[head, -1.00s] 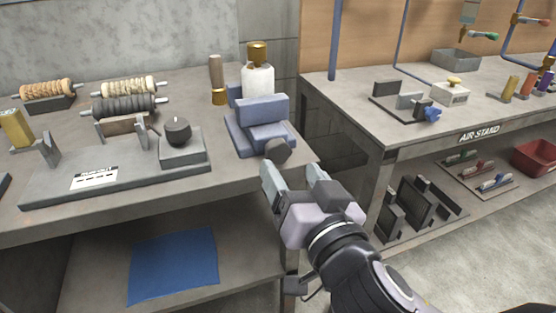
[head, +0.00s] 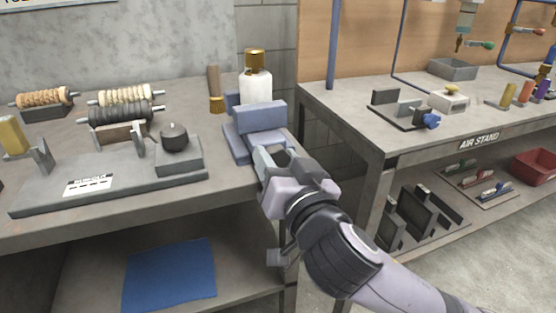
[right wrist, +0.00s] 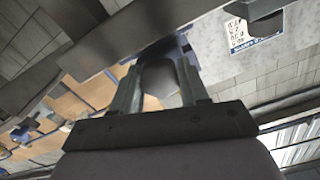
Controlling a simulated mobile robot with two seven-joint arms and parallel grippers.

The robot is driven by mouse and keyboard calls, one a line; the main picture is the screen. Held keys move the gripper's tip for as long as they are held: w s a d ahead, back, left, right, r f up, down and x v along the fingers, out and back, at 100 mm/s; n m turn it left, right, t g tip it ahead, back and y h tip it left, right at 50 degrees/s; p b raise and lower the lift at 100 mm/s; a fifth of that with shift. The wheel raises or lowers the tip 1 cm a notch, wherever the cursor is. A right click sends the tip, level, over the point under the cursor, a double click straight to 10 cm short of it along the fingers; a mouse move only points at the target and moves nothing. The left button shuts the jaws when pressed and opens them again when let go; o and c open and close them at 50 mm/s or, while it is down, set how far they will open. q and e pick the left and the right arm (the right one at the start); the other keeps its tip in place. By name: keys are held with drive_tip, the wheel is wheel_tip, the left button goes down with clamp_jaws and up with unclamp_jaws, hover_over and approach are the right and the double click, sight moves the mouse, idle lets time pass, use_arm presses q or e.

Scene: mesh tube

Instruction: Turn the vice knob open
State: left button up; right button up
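The blue vice (head: 262,116) stands at the right front corner of the left bench in the head view. Its dark faceted knob faces me at the front and is mostly hidden there by my right gripper (head: 276,158). In the right wrist view the grey knob (right wrist: 161,82) lies between the two fingers of the right gripper (right wrist: 158,78). The fingers are apart, one on each side of the knob. I see no clear sign that they press on it. My left gripper is not in view.
The left bench also holds a grey fixture with a black knob (head: 174,136), several wound rollers, a white bottle (head: 256,85) with a brass cap and a brush (head: 215,90). A gap separates it from the air stand bench (head: 340,105). A blue cloth (head: 170,274) lies below.

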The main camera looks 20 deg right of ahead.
drive_tip(key=c, duration=0.5)
drive_tip(key=shift+o, duration=0.3)
